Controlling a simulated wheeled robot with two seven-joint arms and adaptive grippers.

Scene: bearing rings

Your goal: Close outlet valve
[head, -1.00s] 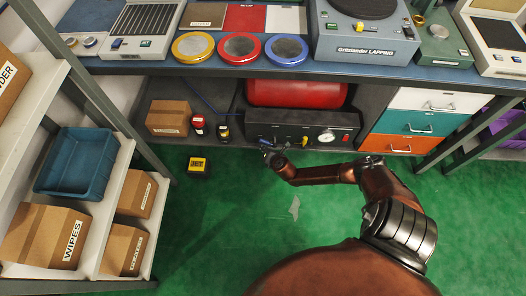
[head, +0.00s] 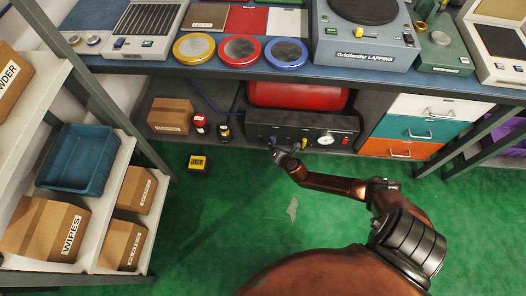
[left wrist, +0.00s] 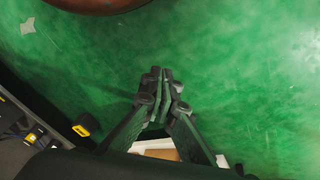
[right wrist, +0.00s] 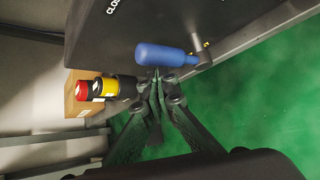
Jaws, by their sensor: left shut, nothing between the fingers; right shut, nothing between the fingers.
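The compressor's black front panel (head: 262,131) sits under the bench, below a red tank. A blue valve handle (right wrist: 162,55) on a metal stem sticks out from the panel in the right wrist view, near a partly visible "CLOS" label. The handle shows small in the head view (head: 273,141). A yellow handle (head: 304,144) is to its right; I cannot tell which is the outlet valve. My right gripper (right wrist: 156,80) is shut and empty, its tips right by the blue handle; contact is unclear. My left gripper (left wrist: 162,78) is shut and empty over the green floor.
A gauge (head: 326,140) and red switch are right of the handles. Red and yellow-black bottles (right wrist: 105,87) and a cardboard box (right wrist: 78,98) stand left of the panel. A yellow-black block (head: 198,164) lies on the floor. A shelf rack with a blue bin (head: 77,160) is left.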

